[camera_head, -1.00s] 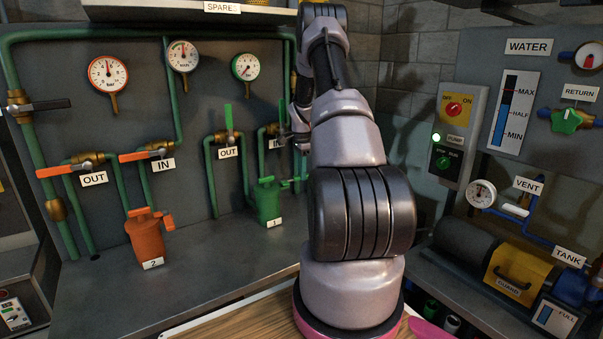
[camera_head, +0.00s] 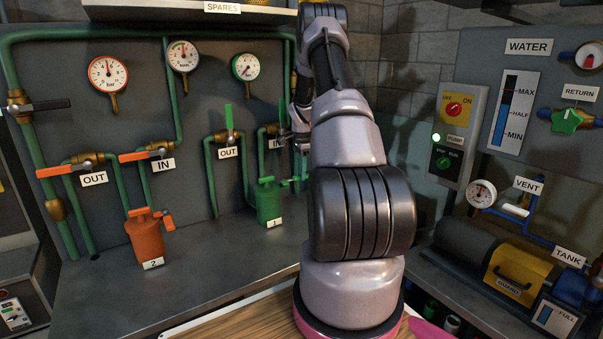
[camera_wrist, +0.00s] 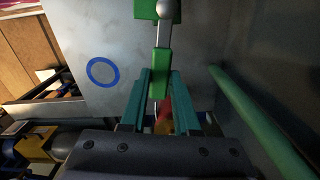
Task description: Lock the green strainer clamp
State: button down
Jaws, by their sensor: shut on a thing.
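The green strainer (camera_head: 268,203), labelled 1, stands on the bench below the right pair of valves in the head view. A small green clamp part (camera_head: 286,183) sticks out at its upper right. My arm hides the area just beyond it. In the wrist view, my gripper (camera_wrist: 161,82) has its two teal fingers closed about a green piece (camera_wrist: 160,62), which looks like the clamp lever. A grey rod runs from it to a green block with a pale ball. A red part shows blurred between the fingers.
The orange strainer (camera_head: 144,238), labelled 2, stands to the left. Green pipes and valves line the wall behind. A green pipe (camera_wrist: 255,115) runs close along the right in the wrist view. The bench (camera_head: 210,275) is clear in front of the strainers.

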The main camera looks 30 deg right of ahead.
dwell(0.4)
jog(key=s+a+m, duration=0.6)
jog(key=a+m, duration=0.1)
jog(key=m, duration=0.9)
jog(key=shift+s, duration=0.15)
jog(key=shift+a, duration=0.2)
dwell(0.4)
jog(key=c, duration=0.6)
grip_release()
jog(key=shift+c, duration=0.2)
